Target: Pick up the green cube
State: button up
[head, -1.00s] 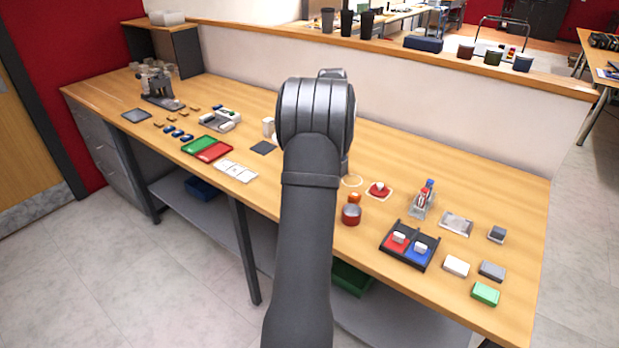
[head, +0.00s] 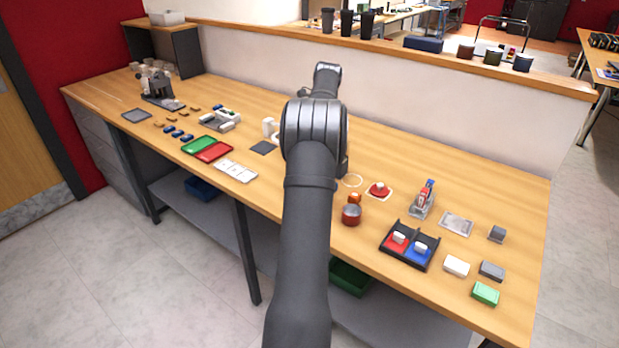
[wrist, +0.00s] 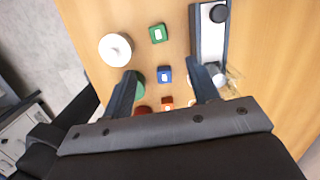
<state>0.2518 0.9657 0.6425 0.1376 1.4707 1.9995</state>
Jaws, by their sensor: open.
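In the wrist view, the green cube (wrist: 158,33) with a pale mark on its top sits on the wooden bench, near the upper middle. A blue cube (wrist: 165,74) and an orange cube (wrist: 167,104) lie below it in a rough column. My gripper (wrist: 162,67) is open, its two dark fingers apart. In the picture the blue cube lies between the fingers and the green cube lies beyond their tips. I see nothing held. In the head view my arm hides the gripper and the cubes.
A white round object (wrist: 115,49) stands left of the green cube. A grey and white device with a black knob (wrist: 219,13) stands right. Green and red round shapes are partly hidden by the left finger. The head view shows a black tray (head: 409,247) at right.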

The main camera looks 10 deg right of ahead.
jog(key=f, duration=0.4)
jog(key=w+a+f, duration=0.1)
jog(key=f, duration=0.4)
jog(key=a+f, duration=0.1)
jog(key=f, duration=0.4)
jog(key=shift+w+f, duration=0.1)
jog(key=shift+w, duration=0.05)
jog(key=c, duration=1)
